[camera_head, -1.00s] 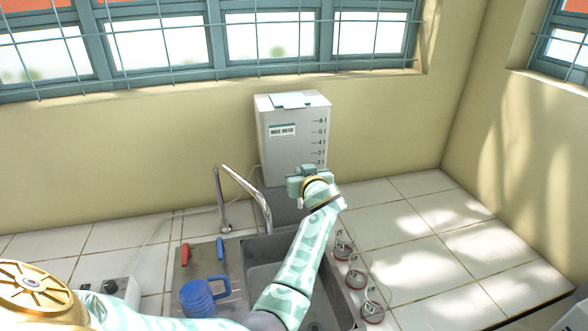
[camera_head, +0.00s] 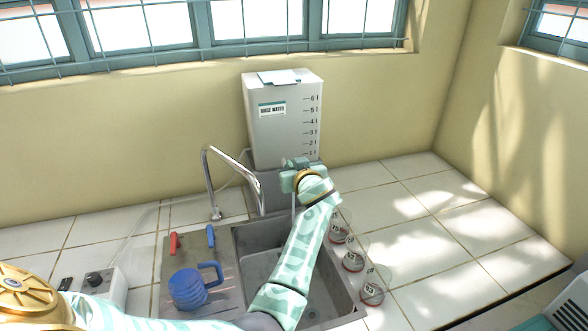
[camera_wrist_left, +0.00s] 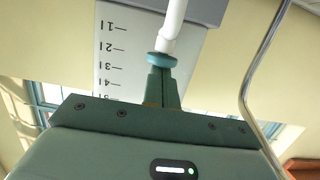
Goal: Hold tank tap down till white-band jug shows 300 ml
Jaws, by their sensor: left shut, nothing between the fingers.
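The white rinse water tank (camera_head: 285,120) with its litre scale stands against the back wall behind the sink. The wrist view shows it upside down (camera_wrist_left: 125,60), with a white tap pipe (camera_wrist_left: 172,25) ending in a teal disc (camera_wrist_left: 161,60). My left gripper (camera_head: 290,178) is shut and empty in front of the tank's lower front. In the wrist view its fingertips (camera_wrist_left: 161,75) are at the teal disc, seemingly touching it. A thin pale vertical line shows below the gripper; I cannot tell if it is water. I cannot make out a white-band jug; my arm hides part of the sink.
Three clear vessels with reddish bases (camera_head: 372,293) line the sink's right side. A blue jug (camera_head: 187,289) stands on the drainboard, near red (camera_head: 174,243) and blue (camera_head: 211,237) handles. A curved metal faucet (camera_head: 208,180) rises left of the tank. Tiles at right are clear.

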